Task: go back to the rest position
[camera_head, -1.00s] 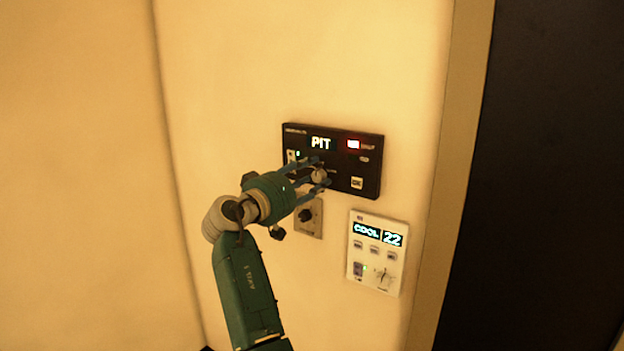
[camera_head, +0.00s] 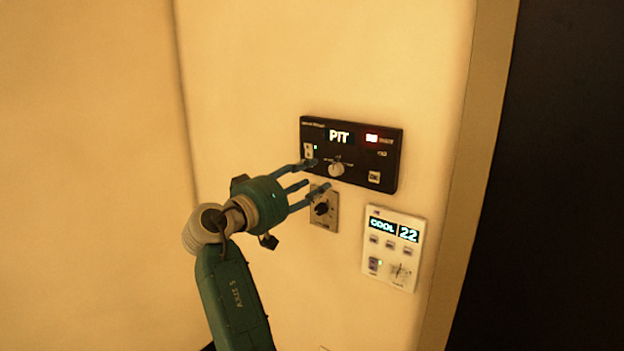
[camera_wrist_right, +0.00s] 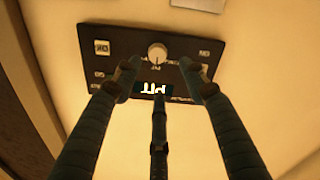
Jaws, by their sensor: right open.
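My right gripper (camera_head: 318,176) is open and empty in front of the wall, its fingers spread. It is apart from the knob (camera_head: 336,169) of the black panel (camera_head: 388,152), just to the knob's left in the head view. The panel shows "PIT" on its display and a lit red indicator. In the right wrist view the panel (camera_wrist_right: 190,48) appears upside down, with its round knob (camera_wrist_right: 157,52) beyond the spread fingers (camera_wrist_right: 160,85). The fingers hide part of the panel there. My left gripper is not in view.
Below the black panel is a small plate with a dark knob (camera_head: 321,208), partly behind the fingers. A white thermostat (camera_head: 392,248) reads "COOL 22". A door frame (camera_head: 468,190) and a dark area stand at the right. The wall (camera_head: 240,70) at the left is bare.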

